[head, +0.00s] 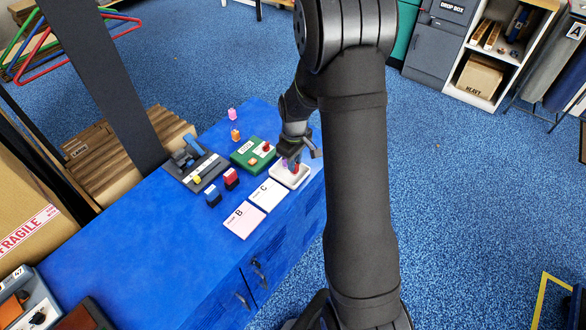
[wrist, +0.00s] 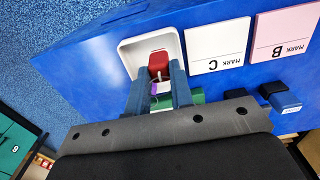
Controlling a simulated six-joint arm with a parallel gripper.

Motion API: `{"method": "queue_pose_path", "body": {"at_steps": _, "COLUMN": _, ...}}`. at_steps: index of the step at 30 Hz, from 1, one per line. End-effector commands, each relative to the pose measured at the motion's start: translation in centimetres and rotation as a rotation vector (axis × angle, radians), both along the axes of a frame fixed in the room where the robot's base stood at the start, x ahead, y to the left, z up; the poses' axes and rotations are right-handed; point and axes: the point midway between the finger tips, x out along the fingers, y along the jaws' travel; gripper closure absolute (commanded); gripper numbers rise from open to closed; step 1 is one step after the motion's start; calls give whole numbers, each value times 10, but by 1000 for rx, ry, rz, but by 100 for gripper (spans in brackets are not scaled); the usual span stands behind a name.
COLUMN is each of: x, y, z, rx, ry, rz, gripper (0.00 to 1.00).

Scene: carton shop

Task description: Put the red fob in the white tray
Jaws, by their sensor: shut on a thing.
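The red fob (wrist: 158,62) is between the fingertips of my gripper (wrist: 158,77) in the wrist view, over the white tray (wrist: 131,50). In the head view the red fob (head: 296,168) shows just under my gripper (head: 291,160), within the outline of the white tray (head: 301,179). My gripper is shut on it. I cannot tell whether the fob touches the tray floor. A small purple thing (wrist: 154,88) shows between the fingers, behind the fob; it also shows in the head view (head: 285,163). Its exact place is partly hidden.
A green board (head: 241,157) with small pieces lies left of the tray. Cards C (head: 268,195) and B (head: 244,220) lie in front. The near left table is clear.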

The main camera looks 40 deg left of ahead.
Motion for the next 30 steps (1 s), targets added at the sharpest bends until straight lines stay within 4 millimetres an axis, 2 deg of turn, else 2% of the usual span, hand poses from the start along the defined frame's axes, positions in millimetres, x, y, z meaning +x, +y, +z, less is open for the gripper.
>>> {"method": "queue_pose_path", "body": {"at_steps": 5, "x": -1, "y": 5, "z": -9, "rx": 0, "ry": 0, "rz": 0, "gripper": 100}}
{"method": "queue_pose_path", "body": {"at_steps": 13, "x": -1, "y": 5, "z": -42, "rx": 0, "ry": 0, "rz": 0, "gripper": 100}}
{"method": "queue_pose_path", "body": {"at_steps": 24, "x": -1, "y": 5, "z": -46, "rx": 0, "ry": 0, "rz": 0, "gripper": 100}}
{"method": "queue_pose_path", "body": {"at_steps": 25, "x": -1, "y": 5, "z": -46, "rx": 1, "ry": -1, "rz": 0, "gripper": 76}}
{"method": "queue_pose_path", "body": {"at_steps": 28, "x": -1, "y": 5, "z": -46, "rx": 1, "ry": -1, "rz": 0, "gripper": 58}}
{"method": "queue_pose_path", "body": {"at_steps": 30, "x": -1, "y": 5, "z": -46, "rx": 1, "ry": -1, "rz": 0, "gripper": 58}}
